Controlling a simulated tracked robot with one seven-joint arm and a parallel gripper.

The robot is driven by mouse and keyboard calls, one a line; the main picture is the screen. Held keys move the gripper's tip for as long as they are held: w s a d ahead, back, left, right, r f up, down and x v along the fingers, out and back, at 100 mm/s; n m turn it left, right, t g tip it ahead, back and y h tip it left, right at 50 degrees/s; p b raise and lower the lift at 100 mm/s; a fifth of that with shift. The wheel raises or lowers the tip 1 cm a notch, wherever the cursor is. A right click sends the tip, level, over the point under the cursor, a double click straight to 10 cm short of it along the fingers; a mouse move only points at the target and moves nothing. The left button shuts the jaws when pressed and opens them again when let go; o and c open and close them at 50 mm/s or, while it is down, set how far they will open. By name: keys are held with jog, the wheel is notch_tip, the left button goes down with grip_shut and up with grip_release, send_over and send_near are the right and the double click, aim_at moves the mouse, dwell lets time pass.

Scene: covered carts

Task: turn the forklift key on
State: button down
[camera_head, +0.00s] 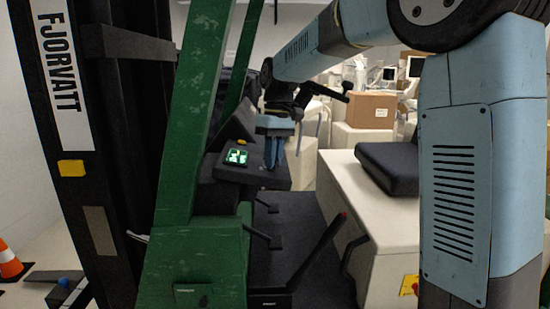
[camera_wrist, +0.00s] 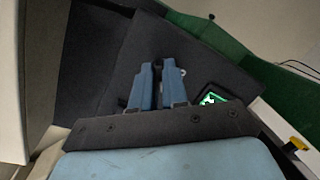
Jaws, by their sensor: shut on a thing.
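The dark dashboard of the forklift (camera_head: 220,174) has a lit green display, and the key area is at the dashboard's right. My gripper (camera_head: 273,165) points down at that part from above, its blue fingers close together. In the wrist view my gripper (camera_wrist: 159,70) is shut on the forklift key, which is mostly hidden between the fingers. A small pale metal ring (camera_wrist: 183,72) shows beside the right fingertip. I cannot tell the key's turn angle. The green display (camera_head: 237,157) also shows in the wrist view (camera_wrist: 211,99).
A green forklift post (camera_head: 192,125) and black mast stand left of my arm. A black seat (camera_head: 388,166) is at the right, a red-tipped lever (camera_head: 319,250) below. A cardboard box (camera_head: 371,110) stands behind.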

jog(key=shift+m, duration=0.8)
jog(key=shift+w, duration=0.1)
jog(key=c, duration=1.2)
grip_release()
jog(key=shift+c, duration=0.2)
notch_tip(320, 180, up, 14)
jog(key=w+d, duration=0.1)
jog(key=w, duration=0.1)
jog(key=shift+w+d+f, duration=0.15)
jog(key=shift+d+f, duration=0.1)
jog(key=shift+d, duration=0.1)
